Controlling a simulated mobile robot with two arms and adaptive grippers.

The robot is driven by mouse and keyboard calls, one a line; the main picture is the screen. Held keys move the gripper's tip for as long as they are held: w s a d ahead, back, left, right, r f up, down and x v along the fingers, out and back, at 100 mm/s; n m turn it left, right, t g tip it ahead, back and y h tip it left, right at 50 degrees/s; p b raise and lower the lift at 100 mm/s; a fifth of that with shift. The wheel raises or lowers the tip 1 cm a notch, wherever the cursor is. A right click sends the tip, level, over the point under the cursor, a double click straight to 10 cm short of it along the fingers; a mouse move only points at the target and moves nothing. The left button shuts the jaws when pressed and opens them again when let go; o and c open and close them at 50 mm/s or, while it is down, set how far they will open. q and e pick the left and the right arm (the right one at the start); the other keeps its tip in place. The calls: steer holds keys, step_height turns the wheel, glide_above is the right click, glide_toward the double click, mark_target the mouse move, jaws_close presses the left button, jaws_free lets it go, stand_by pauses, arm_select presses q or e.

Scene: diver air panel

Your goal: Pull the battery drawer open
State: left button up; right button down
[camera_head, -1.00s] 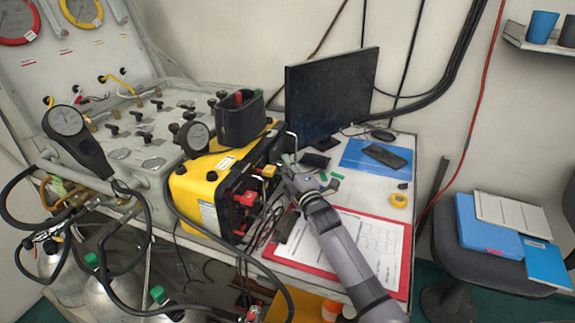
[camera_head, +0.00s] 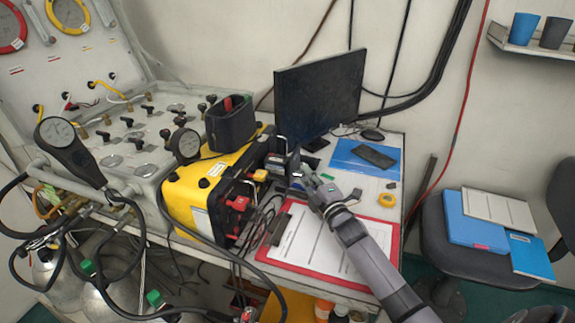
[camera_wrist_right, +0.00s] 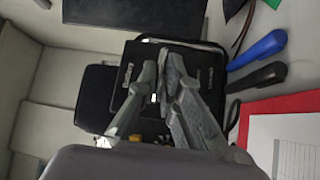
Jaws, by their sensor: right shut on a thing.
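The yellow air panel box (camera_head: 195,190) stands at the front of the bench, with red and yellow connectors on its dark front. The battery drawer (camera_head: 279,163), a dark block with a metal handle, sticks out from the right end of the box's front. My right gripper (camera_head: 299,178) is at the drawer's front, shut on its handle. In the right wrist view my right gripper (camera_wrist_right: 166,62) has its fingers close together in front of the black drawer (camera_wrist_right: 207,85). The fingers hide most of the grip. My left gripper is not in view.
A monitor (camera_head: 318,95) stands behind the drawer. A red clipboard (camera_head: 300,270) with paper lies under my right forearm, and a blue folder (camera_head: 350,150) lies behind it. Cables hang in front of the yellow box. A chair (camera_head: 455,240) stands to the right.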

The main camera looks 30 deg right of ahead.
steer(key=shift+s+d, duration=0.45)
steer(key=shift+s, duration=0.1)
steer(key=c, duration=2)
jaws_free()
steer(key=s, duration=0.4)
steer(key=s+f, duration=0.1)
steer(key=s, duration=0.7)
steer(key=shift+a+f, duration=0.2)
steer(key=shift+a, duration=0.2)
